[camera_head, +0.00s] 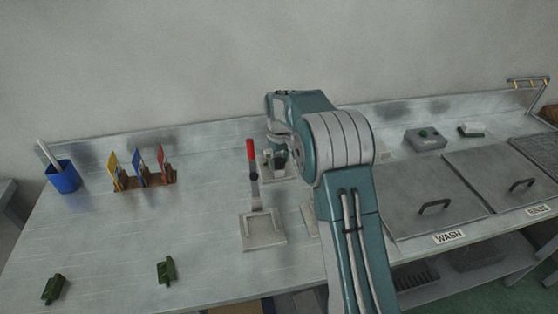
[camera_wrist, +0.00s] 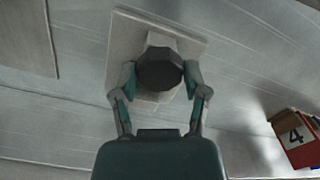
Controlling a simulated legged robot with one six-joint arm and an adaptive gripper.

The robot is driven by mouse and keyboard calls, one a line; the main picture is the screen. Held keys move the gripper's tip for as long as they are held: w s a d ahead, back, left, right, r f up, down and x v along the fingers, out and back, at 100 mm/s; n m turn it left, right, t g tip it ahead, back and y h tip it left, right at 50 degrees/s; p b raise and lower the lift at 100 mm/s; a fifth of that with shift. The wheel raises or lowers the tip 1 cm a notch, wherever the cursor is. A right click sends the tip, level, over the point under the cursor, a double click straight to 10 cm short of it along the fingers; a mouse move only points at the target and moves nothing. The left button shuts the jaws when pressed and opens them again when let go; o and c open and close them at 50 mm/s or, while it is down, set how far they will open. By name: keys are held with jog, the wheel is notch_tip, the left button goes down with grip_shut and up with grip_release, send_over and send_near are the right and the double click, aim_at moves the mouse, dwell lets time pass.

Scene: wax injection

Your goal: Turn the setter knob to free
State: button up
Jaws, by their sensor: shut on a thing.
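The setter knob (camera_wrist: 160,70) is a dark, many-sided knob on a pale mount with a light square base plate (camera_wrist: 125,38), seen from above in the wrist view. My gripper (camera_wrist: 160,78) is shut on the knob, with one finger on its left side and one on its right. In the head view my gripper (camera_head: 280,160) is low over a small pale plate (camera_head: 285,177) towards the back of the metal bench. There my wrist and fingers hide most of the knob. No free or locked marking can be read in either view.
A lever with a red handle (camera_head: 251,152) stands just left of my gripper on a square base (camera_head: 264,233). A blue cup (camera_head: 64,179), a rack of coloured tags (camera_head: 145,182) and green pieces (camera_head: 166,270) lie left.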

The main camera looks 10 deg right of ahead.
aim_at(278, 160)
jog(key=shift+f, duration=0.15)
jog(key=o, duration=1.2)
jog(key=shift+c, duration=0.2)
notch_tip(278, 160, up, 12)
jog(key=shift+w, duration=0.15)
jog(key=shift+a, duration=0.1)
